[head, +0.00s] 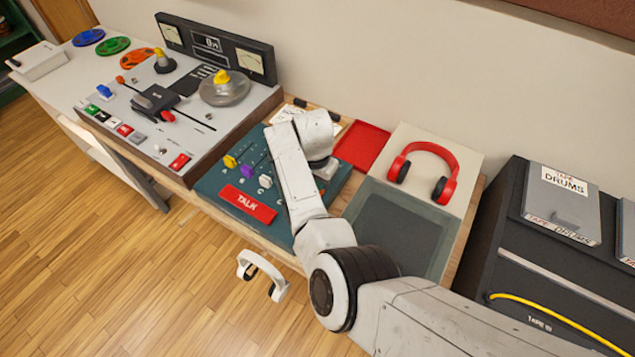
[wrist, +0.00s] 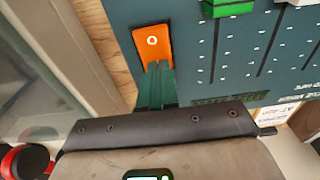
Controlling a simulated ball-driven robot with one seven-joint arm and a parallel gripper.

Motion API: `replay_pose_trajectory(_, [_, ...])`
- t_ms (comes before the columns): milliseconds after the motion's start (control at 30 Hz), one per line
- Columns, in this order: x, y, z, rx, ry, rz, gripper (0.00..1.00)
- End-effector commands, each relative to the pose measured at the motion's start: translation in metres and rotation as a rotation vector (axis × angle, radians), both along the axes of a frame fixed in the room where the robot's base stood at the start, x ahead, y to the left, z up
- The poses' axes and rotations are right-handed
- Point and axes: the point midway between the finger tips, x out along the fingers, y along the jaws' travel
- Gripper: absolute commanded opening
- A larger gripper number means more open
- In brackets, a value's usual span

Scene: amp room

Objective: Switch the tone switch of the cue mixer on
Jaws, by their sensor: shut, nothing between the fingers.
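The cue mixer (head: 215,187) is a teal panel on the wooden desk, partly hidden by my arm in the head view. It also fills the upper right of the wrist view (wrist: 195,60). An orange switch (wrist: 151,42) with a white ring mark sits at the panel's edge; I cannot read a name for it. My gripper (wrist: 160,66) is shut and empty, its green fingertips at the lower end of the orange switch. I cannot tell whether they touch it. In the head view my arm hides the fingers and this switch.
Yellow (head: 230,161), purple (head: 246,171) and white (head: 265,181) slider caps and a red TALK button (head: 247,203) are on the mixer. A green cap (wrist: 228,8) is near my fingers. A tape machine (head: 220,118) stands left; red headphones (head: 452,160) lie right.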

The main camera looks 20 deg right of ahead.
Motion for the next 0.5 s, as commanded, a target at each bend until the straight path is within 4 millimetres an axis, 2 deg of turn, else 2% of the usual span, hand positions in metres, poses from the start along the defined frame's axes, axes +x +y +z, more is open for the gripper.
replay_pose_trajectory(500, [-0.011, 0.012, 0.003, 0.003, 0.011, 0.002, 0.00])
